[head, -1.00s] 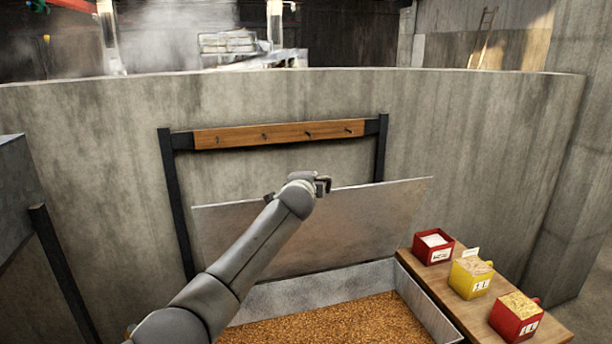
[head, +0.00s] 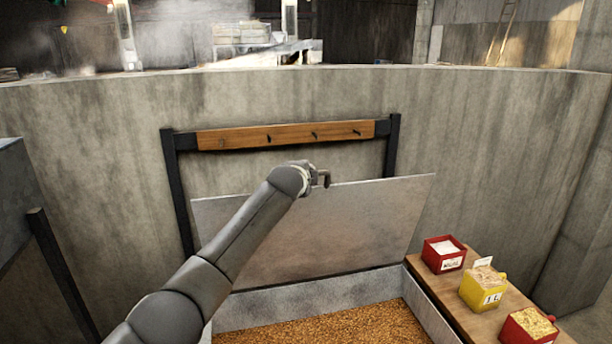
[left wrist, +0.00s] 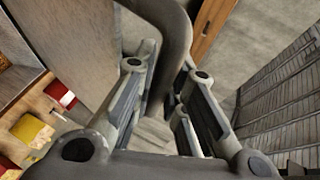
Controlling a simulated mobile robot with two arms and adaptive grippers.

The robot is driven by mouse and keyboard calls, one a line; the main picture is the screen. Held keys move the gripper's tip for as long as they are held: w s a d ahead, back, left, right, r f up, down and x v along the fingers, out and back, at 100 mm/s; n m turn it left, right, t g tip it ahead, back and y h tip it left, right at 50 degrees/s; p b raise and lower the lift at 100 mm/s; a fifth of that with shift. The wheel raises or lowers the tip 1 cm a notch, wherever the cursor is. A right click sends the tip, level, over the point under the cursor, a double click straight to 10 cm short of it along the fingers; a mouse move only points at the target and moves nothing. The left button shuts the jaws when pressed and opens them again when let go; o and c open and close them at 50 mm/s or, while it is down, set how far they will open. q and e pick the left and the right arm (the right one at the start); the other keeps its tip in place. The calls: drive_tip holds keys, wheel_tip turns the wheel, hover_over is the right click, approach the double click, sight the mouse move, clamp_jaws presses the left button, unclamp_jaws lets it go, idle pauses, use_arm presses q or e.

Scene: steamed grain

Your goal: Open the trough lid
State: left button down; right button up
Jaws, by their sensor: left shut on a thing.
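The trough lid (head: 340,230) is a grey metal sheet standing raised, close to upright, at the back of the trough (head: 300,304). Grain (head: 335,331) shows in the open trough below it. My left gripper (head: 320,178) is at the lid's top edge, near its middle. In the left wrist view the left gripper (left wrist: 165,100) is shut on a dark curved bar, the lid handle (left wrist: 174,45). The lid (left wrist: 75,40) fills the upper left of that view. My left arm hides part of the lid. My right gripper is not in view.
A wooden rail with hooks (head: 290,134) on black posts stands behind the lid, before the curved concrete wall (head: 90,130). A wooden shelf (head: 468,293) at right holds red (head: 443,254) and yellow (head: 483,288) boxes and another red box (head: 527,328).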

use_arm(q)
drive_tip(key=c, duration=1.5)
unclamp_jaws()
drive_tip(key=shift+r, duration=0.2)
drive_tip(key=shift+o, duration=0.2)
drive_tip(key=shift+f, duration=0.1)
drive_tip(key=v, duration=1.2)
